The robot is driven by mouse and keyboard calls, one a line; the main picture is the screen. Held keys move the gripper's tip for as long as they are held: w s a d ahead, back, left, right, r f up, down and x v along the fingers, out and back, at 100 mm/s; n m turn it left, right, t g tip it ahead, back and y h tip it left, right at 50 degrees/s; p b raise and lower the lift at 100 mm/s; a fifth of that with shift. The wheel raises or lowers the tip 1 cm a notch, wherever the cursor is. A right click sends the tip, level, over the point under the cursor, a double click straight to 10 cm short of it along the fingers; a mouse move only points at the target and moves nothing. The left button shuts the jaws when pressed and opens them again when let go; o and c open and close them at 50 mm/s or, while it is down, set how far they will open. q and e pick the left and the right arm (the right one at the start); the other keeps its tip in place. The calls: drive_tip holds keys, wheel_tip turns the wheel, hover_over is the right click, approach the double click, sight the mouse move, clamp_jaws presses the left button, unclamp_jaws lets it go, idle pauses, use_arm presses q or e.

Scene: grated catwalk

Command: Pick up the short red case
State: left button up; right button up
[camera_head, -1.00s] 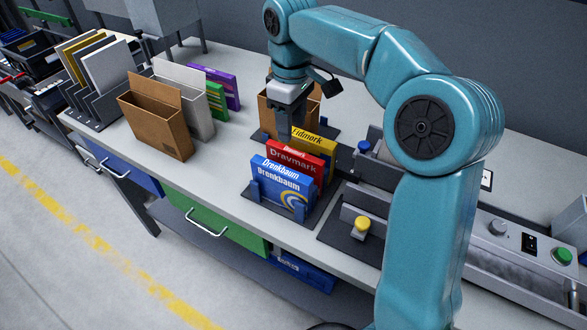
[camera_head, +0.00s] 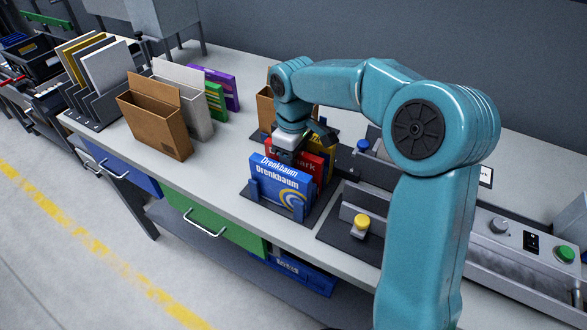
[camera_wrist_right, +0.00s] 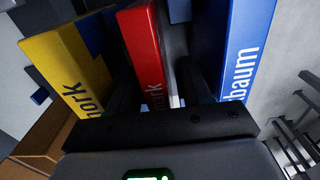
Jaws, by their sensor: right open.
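In the right wrist view the red case (camera_wrist_right: 143,48) lies between the dark fingers of the open gripper (camera_wrist_right: 160,92). One finger is in the gap on the yellow side, the other in the gap on the blue side. Contact cannot be seen. My left gripper is out of view.
A brown file box (camera_head: 158,125) and a grey one stand to the left on the bench. Another brown box (camera_head: 266,109) is behind the rack. A fixture with a yellow knob (camera_head: 362,222) is close on the right. The bench front left of the rack is clear.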

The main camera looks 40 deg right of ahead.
clamp_jaws()
drive_tip(key=shift+r, duration=0.1)
